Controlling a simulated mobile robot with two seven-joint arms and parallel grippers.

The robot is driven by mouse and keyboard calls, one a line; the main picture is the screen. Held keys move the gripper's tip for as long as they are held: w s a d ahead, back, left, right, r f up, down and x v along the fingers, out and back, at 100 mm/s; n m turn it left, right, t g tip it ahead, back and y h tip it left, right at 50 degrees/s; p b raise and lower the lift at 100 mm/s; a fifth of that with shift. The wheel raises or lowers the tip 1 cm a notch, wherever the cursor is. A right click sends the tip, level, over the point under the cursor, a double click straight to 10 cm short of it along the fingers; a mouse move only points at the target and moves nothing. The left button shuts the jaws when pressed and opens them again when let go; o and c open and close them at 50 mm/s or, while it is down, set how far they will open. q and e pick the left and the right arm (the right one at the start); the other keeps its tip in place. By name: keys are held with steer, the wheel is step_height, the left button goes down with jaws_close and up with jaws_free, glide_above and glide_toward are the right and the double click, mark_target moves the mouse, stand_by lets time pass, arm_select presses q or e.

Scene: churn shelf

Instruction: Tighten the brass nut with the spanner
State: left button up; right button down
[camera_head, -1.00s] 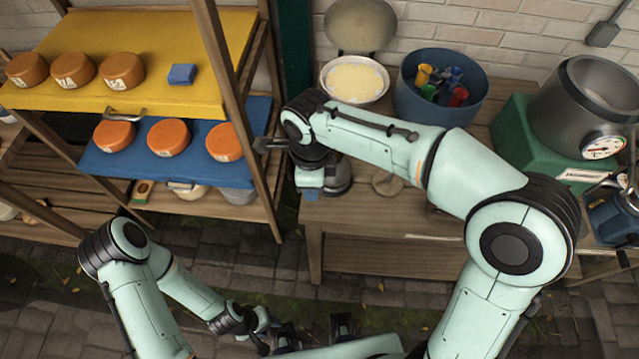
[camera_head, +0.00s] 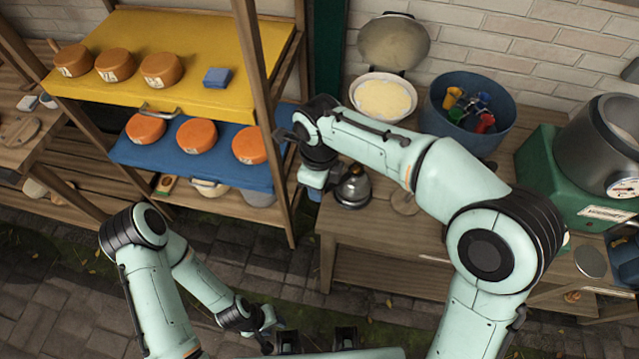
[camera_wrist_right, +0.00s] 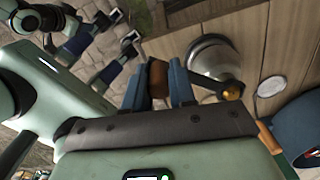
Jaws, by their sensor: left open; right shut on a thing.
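My right gripper (camera_head: 315,177) is over the left end of the wooden bench, left of a shiny metal vessel (camera_head: 353,188). The metal vessel (camera_wrist_right: 213,60) is just right of the fingers there, with a small brass-coloured knob (camera_wrist_right: 232,92).
A shelf rack left of the bench holds orange cheeses on a yellow board (camera_head: 190,95) and a blue board (camera_head: 225,172). A white bowl (camera_head: 383,97), a blue tub (camera_head: 463,110) and a green machine (camera_head: 560,185) stand on the bench. Paved floor lies in front.

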steer(key=shift+r, duration=0.15)
arm_select(q)
steer(key=shift+w+r+p, duration=0.8)
steer(key=shift+r, duration=0.25)
steer(key=shift+w+r+p, duration=0.75)
steer(key=shift+r+p, duration=0.05)
steer(key=shift+r, duration=0.2)
arm_select(e)
steer(key=shift+r, duration=2.9)
arm_select(q)
steer(key=shift+s, duration=0.1)
